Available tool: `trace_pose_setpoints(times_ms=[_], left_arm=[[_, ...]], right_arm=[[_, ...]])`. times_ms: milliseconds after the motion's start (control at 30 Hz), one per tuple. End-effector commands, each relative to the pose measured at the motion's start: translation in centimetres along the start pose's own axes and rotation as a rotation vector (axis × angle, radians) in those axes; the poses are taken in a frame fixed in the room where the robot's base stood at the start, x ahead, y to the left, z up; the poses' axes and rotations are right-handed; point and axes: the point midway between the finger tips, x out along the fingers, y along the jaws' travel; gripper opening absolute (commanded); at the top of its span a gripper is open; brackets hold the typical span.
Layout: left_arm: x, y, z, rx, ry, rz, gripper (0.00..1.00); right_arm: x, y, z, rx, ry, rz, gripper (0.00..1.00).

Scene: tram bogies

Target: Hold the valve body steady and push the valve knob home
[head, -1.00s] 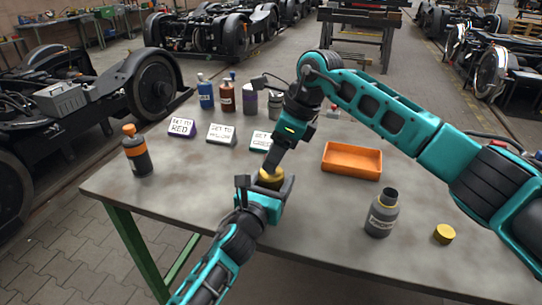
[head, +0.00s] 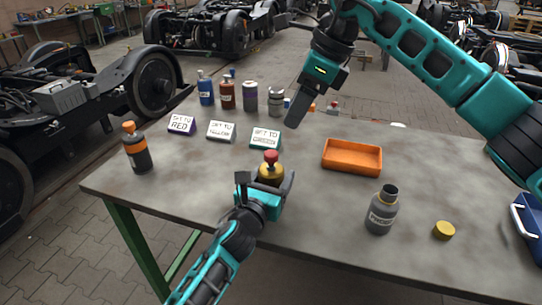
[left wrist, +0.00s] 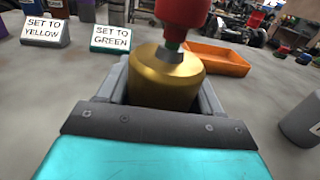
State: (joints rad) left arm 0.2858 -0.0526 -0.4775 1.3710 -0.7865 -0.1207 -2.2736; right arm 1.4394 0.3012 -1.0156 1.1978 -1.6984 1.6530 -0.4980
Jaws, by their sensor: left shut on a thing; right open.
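The valve body (head: 270,175) is a brass cylinder standing on the table; it also fills the middle of the left wrist view (left wrist: 165,78). The red valve knob (head: 271,156) sits on top of it, above a metal nut, and shows large in the left wrist view (left wrist: 182,12). A narrow green band shows under the red part there. My left gripper (head: 268,184) is shut on the valve body, with a finger on each side. My right gripper (head: 296,108) is open and empty, raised above and to the right of the knob, apart from it.
Signs stand behind the valve: SET TO RED (head: 181,124), SET TO YELLOW (head: 221,131) and SET TO GREEN (head: 265,138). An orange tray (head: 352,157) lies to the right. A grey bottle (head: 382,212), yellow cap (head: 443,231) and orange-topped bottle (head: 136,150) stand on the table (head: 330,235).

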Motion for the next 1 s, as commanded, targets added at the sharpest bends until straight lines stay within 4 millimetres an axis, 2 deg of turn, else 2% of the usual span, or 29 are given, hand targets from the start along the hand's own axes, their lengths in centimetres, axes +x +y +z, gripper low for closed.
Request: trace_pose_setpoints(times_ms=[100, 367, 400, 700, 1000], left_arm=[[-0.01, -0.01, -0.05, 0.000, 0.001, 0.000, 0.31], [-0.01, -0.01, -0.05, 0.000, 0.001, 0.000, 0.31], [-0.01, -0.01, -0.05, 0.000, 0.001, 0.000, 0.66], [-0.01, 0.00, -0.03, 0.000, 0.001, 0.000, 0.95], [-0.21, 0.02, -0.04, 0.001, 0.000, 0.000, 0.95]], right_arm=[[-0.92, 0.00, -0.01, 0.000, -0.001, -0.001, 0.61], [-1.11, 0.03, -0.02, 0.000, 0.000, 0.001, 0.61], [-1.10, 0.03, -0.02, 0.000, 0.000, 0.001, 0.61], [-1.06, 0.03, -0.01, -0.001, 0.000, 0.000, 0.61], [-1.05, 0.03, -0.01, -0.001, 0.000, 0.001, 0.61]])
